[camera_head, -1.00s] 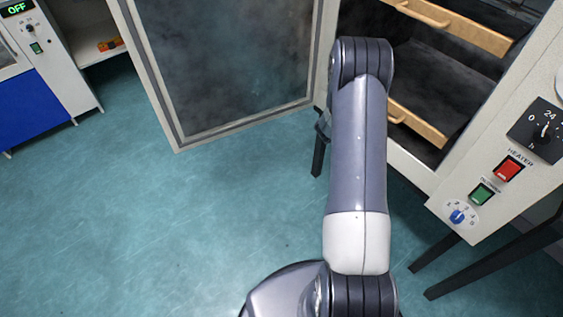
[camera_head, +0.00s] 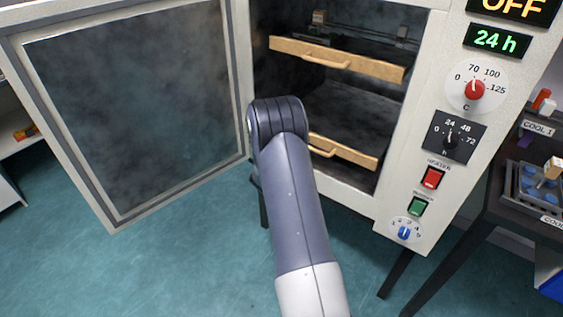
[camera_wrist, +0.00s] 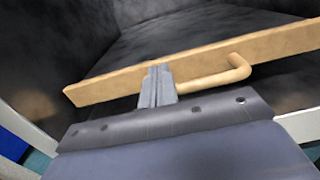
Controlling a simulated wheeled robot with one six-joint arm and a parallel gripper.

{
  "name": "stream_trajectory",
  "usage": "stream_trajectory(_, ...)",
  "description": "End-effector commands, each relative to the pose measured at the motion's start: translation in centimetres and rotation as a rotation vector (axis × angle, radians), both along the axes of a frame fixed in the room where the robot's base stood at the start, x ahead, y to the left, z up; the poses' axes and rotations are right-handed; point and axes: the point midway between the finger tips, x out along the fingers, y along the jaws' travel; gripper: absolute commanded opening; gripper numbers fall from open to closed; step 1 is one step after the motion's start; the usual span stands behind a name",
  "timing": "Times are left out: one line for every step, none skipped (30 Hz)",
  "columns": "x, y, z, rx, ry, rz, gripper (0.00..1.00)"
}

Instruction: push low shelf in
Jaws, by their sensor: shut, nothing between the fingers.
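The low shelf (camera_head: 362,158) has a light wooden front with a bar handle (camera_head: 333,151) and sits low in the open oven chamber. In the wrist view the low shelf's front (camera_wrist: 110,87) runs tilted across the picture, with its handle (camera_wrist: 235,70) at the right. My gripper (camera_wrist: 157,72) is shut and empty. Its tips overlap the shelf front just left of the handle; I cannot tell whether they touch it. In the head view my gripper is hidden behind my arm, which also covers the left end of the low shelf.
The upper shelf (camera_head: 375,67) sits above the low one. The oven door (camera_head: 140,100) stands open to the left. The control panel (camera_head: 455,130) is on the right, beside a dark table with a tray (camera_head: 535,188). Floor at lower left is clear.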

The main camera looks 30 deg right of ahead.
Motion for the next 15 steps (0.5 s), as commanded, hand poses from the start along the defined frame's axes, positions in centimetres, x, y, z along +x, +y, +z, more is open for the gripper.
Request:
stream_trajectory(0.2, 1.1, -0.2, -0.001, 0.000, 0.005, 0.00)
stream_trajectory(0.1, 1.7, -0.1, 0.001, 0.001, 0.004, 0.00)
stream_trajectory(-0.4, 2.7, 0.0, 0.001, 0.005, 0.006, 0.00)
stream_trajectory(-0.7, 3.4, 0.0, 0.001, 0.006, 0.005, 0.00)
stream_trajectory(-1.0, 4.1, 0.0, 0.001, 0.006, 0.006, 0.00)
stream_trajectory(-1.4, 5.0, 0.0, 0.001, 0.005, 0.005, 0.00)
stream_trajectory(-1.6, 5.6, 0.0, 0.001, 0.005, 0.006, 0.00)
stream_trajectory(-1.9, 6.2, 0.0, 0.001, 0.006, 0.005, 0.00)
stream_trajectory(-2.2, 7.0, 0.0, 0.001, 0.005, 0.005, 0.00)
stream_trajectory(-2.4, 7.5, -0.1, 0.001, 0.005, 0.005, 0.00)
stream_trajectory(-2.7, 7.9, -0.1, 0.002, 0.005, 0.004, 0.00)
stream_trajectory(-2.9, 8.5, -0.1, 0.001, 0.005, 0.004, 0.00)
stream_trajectory(-3.1, 8.9, -0.1, 0.001, 0.005, 0.003, 0.00)
stream_trajectory(-3.2, 9.2, -0.1, 0.001, 0.005, 0.003, 0.00)
stream_trajectory(-3.3, 9.6, -0.1, 0.002, 0.005, 0.003, 0.00)
